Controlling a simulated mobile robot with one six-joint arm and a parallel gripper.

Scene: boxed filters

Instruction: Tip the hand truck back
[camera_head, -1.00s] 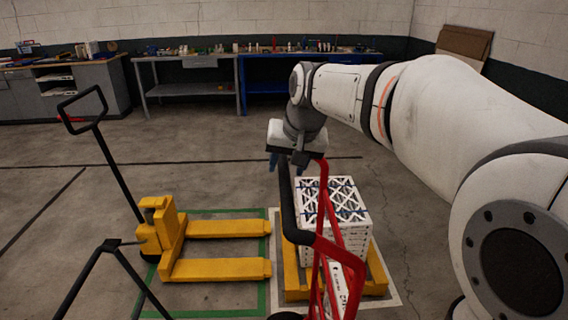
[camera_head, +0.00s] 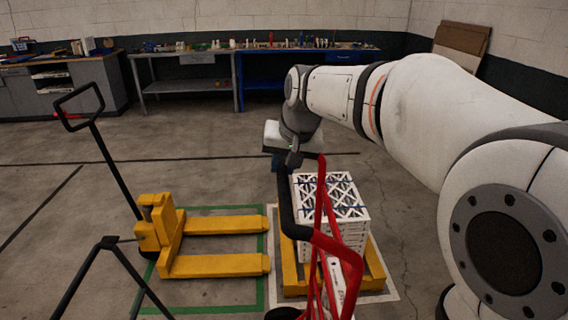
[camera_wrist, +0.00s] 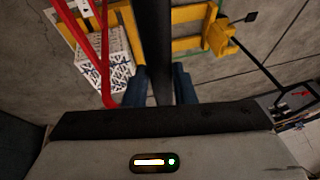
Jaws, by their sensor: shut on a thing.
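The hand truck (camera_head: 341,252) has a red tubular frame and a black-sleeved handle, and stands at the lower middle of the head view. My gripper (camera_head: 283,160) is at the top of that handle. In the wrist view, the blue fingers of my gripper (camera_wrist: 160,86) are shut on the black handle bar (camera_wrist: 153,40), one on each side. White boxed filters (camera_head: 332,198) with lattice tops stand behind the red frame; they also show in the wrist view (camera_wrist: 108,65). The base of the hand truck is out of view, so I cannot tell whether it bears a load.
A yellow pallet truck (camera_head: 214,265) stands left inside a green floor outline. A black tubular handle (camera_head: 125,262) is at the lower left. Workbenches (camera_head: 185,90) line the back wall; the floor before them is clear.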

